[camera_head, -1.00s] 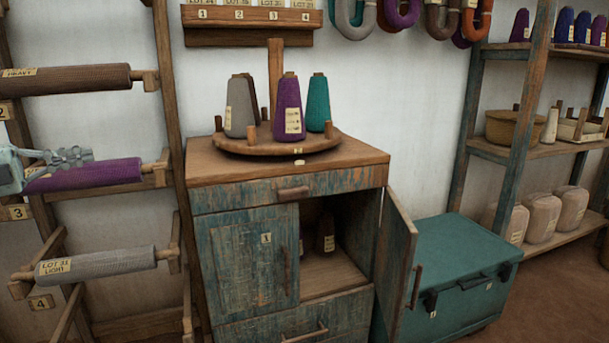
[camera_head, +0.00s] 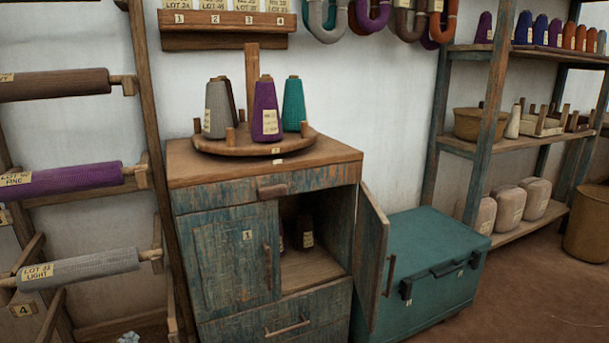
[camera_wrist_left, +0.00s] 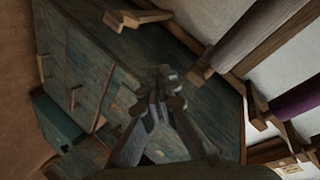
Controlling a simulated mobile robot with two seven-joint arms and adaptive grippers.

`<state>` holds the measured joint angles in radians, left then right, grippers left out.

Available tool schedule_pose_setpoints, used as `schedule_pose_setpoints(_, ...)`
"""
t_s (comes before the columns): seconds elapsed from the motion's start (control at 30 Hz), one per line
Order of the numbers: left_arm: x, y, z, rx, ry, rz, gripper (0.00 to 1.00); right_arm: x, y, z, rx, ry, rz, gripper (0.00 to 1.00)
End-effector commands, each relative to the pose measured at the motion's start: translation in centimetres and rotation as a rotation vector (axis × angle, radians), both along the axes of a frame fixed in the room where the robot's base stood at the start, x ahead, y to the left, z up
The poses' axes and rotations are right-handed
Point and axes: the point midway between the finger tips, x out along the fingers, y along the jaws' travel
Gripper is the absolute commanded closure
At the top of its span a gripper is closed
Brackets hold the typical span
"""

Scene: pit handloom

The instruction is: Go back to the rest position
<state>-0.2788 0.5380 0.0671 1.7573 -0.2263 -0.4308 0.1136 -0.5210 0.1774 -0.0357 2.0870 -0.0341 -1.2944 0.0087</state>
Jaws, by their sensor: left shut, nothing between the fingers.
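My left gripper (camera_wrist_left: 160,95) is shut and empty in the left wrist view, its fingers together in front of the blue-green cabinet (camera_wrist_left: 95,75). In the head view only a small pale piece of the left gripper (camera_head: 128,338) shows at the bottom edge, low in front of the rack, left of the cabinet (camera_head: 220,262). It appears to touch nothing. My right gripper is in neither view.
The cabinet's right door (camera_head: 370,258) stands open beside a teal chest (camera_head: 430,262). A round stand (camera_head: 285,146) with several yarn cones is on top. A rack of rolls, including a purple roll (camera_head: 75,178), is at left. Shelves (camera_head: 545,142) are at right.

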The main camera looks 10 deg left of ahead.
Motion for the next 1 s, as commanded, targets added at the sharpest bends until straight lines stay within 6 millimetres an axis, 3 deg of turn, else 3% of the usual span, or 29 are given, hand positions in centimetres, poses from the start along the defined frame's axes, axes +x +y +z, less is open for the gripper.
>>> schedule_pose_setpoints(0.03,-2.3,-1.9,-2.7,-0.059,0.079,0.045,1.00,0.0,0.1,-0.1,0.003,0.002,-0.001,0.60)
schedule_pose_setpoints(0.1,-5.7,-4.5,-6.0,-0.128,0.201,0.104,1.00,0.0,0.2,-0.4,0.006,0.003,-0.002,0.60)
schedule_pose_setpoints(0.2,-10.8,-8.4,-9.8,-0.223,0.376,0.171,1.00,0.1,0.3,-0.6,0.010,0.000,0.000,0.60)
schedule_pose_setpoints(0.4,-19.4,-15.3,-13.5,-0.358,0.659,0.243,1.00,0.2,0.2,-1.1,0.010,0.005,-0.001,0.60)
schedule_pose_setpoints(0.5,-21.9,-17.3,-14.0,-0.394,0.741,0.257,1.00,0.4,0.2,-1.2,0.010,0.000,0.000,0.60)
schedule_pose_setpoints(0.67,-23.4,-18.4,-14.2,-0.413,0.790,0.263,1.00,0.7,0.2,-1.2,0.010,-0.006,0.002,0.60)
schedule_pose_setpoints(1.0,-23.3,-18.4,-14.3,-0.411,0.789,0.263,1.00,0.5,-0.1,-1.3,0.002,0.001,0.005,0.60)
